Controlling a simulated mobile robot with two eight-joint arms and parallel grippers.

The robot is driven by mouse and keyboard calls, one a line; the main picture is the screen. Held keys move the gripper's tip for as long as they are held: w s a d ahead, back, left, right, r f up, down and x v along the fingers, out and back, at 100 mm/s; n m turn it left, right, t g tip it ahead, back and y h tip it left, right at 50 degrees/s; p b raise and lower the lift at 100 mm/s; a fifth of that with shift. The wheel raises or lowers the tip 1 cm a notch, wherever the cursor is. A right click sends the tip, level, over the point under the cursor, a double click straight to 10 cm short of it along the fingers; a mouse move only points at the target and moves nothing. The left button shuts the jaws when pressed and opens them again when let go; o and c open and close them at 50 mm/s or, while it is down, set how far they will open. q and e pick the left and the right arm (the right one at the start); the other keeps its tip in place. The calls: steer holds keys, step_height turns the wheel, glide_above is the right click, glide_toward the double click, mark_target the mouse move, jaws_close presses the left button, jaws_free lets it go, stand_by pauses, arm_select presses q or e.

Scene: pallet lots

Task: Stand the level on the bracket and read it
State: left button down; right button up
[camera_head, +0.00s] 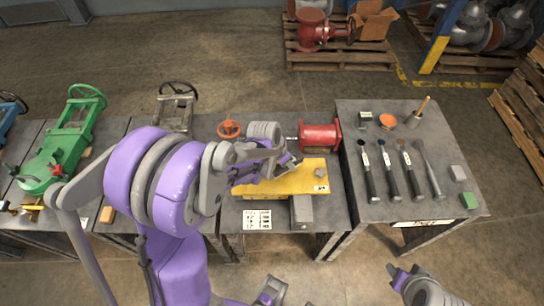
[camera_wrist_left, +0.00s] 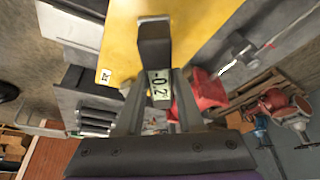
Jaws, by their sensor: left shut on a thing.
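The level (camera_wrist_left: 153,40) is a dark upright block with a lit display, seen close in the left wrist view. The display reads -0.2. My left gripper (camera_wrist_left: 158,76) is shut on it, one finger on each side; in the head view this gripper (camera_head: 294,161) is over the bracket. The bracket (camera_head: 263,188) is a flat yellow plate on the middle bench; it also fills the top of the wrist view (camera_wrist_left: 112,40). I cannot tell whether the level's foot touches the plate. My right gripper (camera_head: 396,274) is low at the right, its fingers unclear.
A red spool (camera_head: 321,138) lies just behind the bracket. A grey block (camera_head: 302,210) is at its front edge, beside a white printed card (camera_head: 257,219). The right table (camera_head: 440,125) holds several brushes or tools and small blocks. A green valve (camera_head: 62,155) is far left.

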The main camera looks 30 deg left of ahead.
mark_target(275, 170)
arm_select(q)
steer(key=a+m, duration=0.1)
steer(key=s+r+m+h, duration=0.1)
steer(key=m, duration=0.1)
steer(key=s+a+r+m+g, duration=0.1)
steer(key=shift+a+m+h+p, duration=0.3)
steer(key=shift+a, duration=0.05)
steer(key=shift+s+a+r+m+g, duration=0.25)
steer(key=shift+r+m, duration=0.2)
steer(key=shift+m, duration=0.55)
steer(key=shift+s, duration=0.1)
steer(key=shift+f+b, duration=2.45)
steer(key=shift+f, duration=0.65)
steer(key=shift+f+b, duration=0.3)
steer(key=shift+f, duration=0.05)
steer(key=shift+c, duration=2.2)
jaws_free()
steer(key=p+v, duration=0.1)
steer(key=v, duration=0.9)
steer(key=shift+a+r, duration=0.2)
steer(key=shift+r, duration=0.15)
